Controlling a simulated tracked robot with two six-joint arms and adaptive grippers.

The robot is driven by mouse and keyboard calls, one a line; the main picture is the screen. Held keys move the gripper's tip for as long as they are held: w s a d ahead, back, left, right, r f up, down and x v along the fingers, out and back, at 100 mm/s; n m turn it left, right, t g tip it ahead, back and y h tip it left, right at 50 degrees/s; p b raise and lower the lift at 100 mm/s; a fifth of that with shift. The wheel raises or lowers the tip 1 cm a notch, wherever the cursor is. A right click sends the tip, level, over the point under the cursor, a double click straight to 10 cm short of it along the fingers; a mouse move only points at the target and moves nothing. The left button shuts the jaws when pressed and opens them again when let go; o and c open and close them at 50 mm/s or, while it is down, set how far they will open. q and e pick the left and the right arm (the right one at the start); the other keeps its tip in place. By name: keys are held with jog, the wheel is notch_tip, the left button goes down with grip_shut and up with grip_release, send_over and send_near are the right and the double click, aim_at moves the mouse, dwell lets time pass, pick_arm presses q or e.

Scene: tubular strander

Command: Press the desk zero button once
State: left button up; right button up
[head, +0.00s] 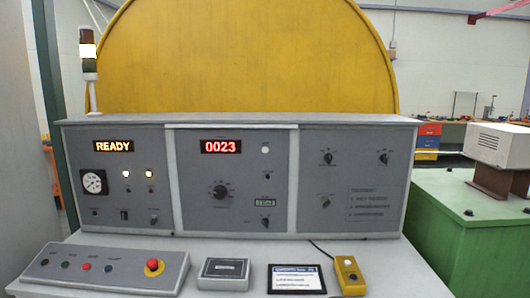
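The grey control desk (240,233) stands straight ahead in the head view. Its middle panel has a red counter display (221,146) reading 0023. A small white round button or lamp (265,150) sits right of that display, with a small dark knob or button (268,176) below it. I cannot read which control is marked as the zero button. The left panel has an amber display (114,146) reading READY and two lit lamps (126,173). Neither of my grippers is in view.
A sloped button box (105,268) with a red mushroom button (152,264), a grey box (224,268), a framed card (296,279) and a yellow pendant (349,276) lie on the desktop. A yellow round guard (245,55) rises behind; a green cabinet (475,235) stands right.

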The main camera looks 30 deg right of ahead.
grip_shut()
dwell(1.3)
